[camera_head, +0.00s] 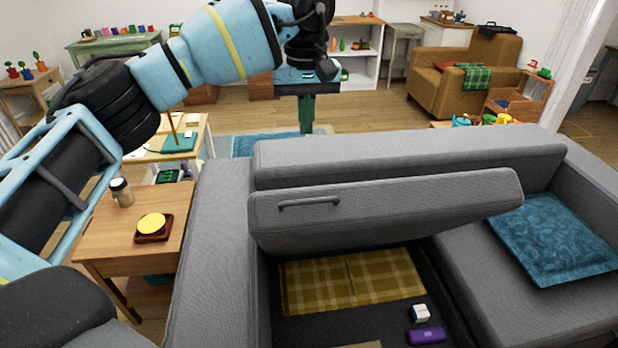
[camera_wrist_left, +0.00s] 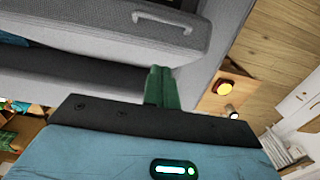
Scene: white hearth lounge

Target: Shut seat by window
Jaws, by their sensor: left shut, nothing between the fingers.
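The grey sofa's seat lid (camera_head: 385,208) is lifted and tilted open, with a grey bar handle (camera_head: 308,203) on its upper face edge. Under it the storage space is open and holds a yellow plaid blanket (camera_head: 352,280), a small white item (camera_head: 421,313) and a purple case (camera_head: 426,336). My left gripper (camera_head: 305,128) points down just beyond the sofa's backrest, with green fingers shut and empty. In the left wrist view its fingers (camera_wrist_left: 161,82) are closed together, and the raised lid (camera_wrist_left: 90,22) and handle (camera_wrist_left: 161,22) show beyond them. My right gripper is not in view.
A wooden side table (camera_head: 107,232) with a jar (camera_head: 121,192) and a yellow-topped item (camera_head: 152,225) stands left of the sofa. A blue cushion (camera_head: 552,238) lies on the right seat. A brown armchair (camera_head: 440,85) stands farther back. Open floor lies behind the backrest.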

